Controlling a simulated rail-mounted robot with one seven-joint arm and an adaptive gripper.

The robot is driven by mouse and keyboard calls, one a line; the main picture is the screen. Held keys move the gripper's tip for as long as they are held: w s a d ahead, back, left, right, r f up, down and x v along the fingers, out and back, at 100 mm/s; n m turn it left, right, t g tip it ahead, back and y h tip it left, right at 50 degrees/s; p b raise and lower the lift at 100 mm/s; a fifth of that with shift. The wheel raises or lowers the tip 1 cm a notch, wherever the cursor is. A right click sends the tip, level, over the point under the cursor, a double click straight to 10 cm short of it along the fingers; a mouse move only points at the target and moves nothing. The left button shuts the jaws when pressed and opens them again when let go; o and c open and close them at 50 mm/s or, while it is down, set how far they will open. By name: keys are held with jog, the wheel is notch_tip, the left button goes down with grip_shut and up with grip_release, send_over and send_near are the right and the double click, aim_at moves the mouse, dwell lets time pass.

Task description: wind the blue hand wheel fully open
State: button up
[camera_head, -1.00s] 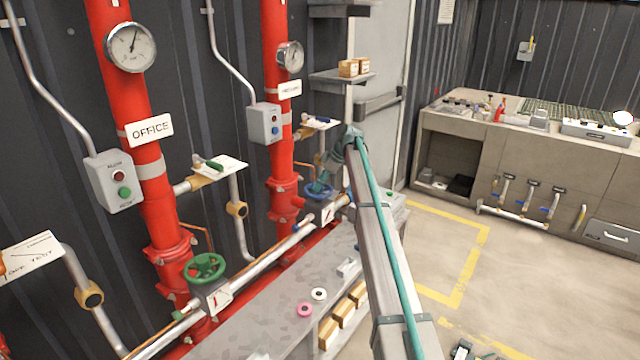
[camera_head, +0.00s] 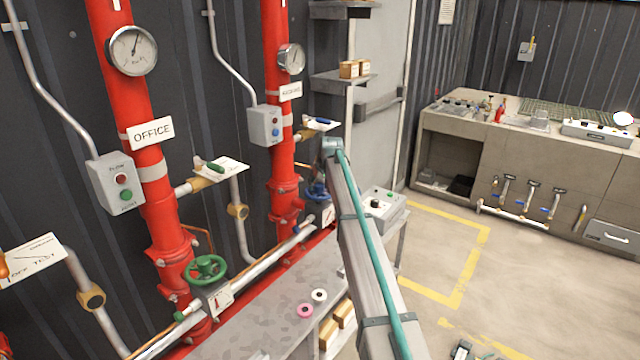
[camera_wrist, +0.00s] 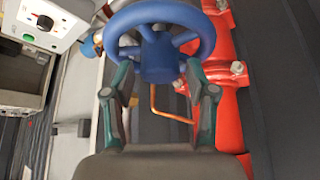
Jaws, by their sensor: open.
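The blue hand wheel (camera_wrist: 160,62) fills the top middle of the wrist view, with its rim, spokes and hub showing. In the head view, part of the blue hand wheel (camera_head: 317,193) shows beside the right red pipe, mostly hidden behind my arm. My gripper (camera_wrist: 160,75) is open, with one finger at each side of the hub, at the near side of the wheel. The fingertips overlap the lower rim in the picture; I cannot tell whether they touch it. In the head view my gripper is hidden behind the arm.
The right red pipe (camera_wrist: 232,105) runs close beside the wheel. A grey control box (camera_head: 382,203) stands at the bench's far end. A green hand wheel (camera_head: 207,269) sits on the left pipe. Pink and white rings (camera_head: 305,310) lie on the bench (camera_head: 262,318).

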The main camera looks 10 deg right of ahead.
jog(key=shift+m+h, duration=0.5)
jog(key=shift+m, duration=0.5)
jog(key=m+h, duration=0.1)
jog(key=m, duration=0.1)
jog(key=m+h, duration=0.1)
jog(key=m, duration=0.1)
jog(key=shift+w+a, duration=0.1)
jog(key=shift+a, duration=0.1)
jog(key=m+g+h, duration=0.1)
jog(key=m, duration=0.2)
jog(key=shift+w+h, duration=0.1)
jog(key=shift+h, duration=0.2)
jog(key=shift+m, duration=0.6)
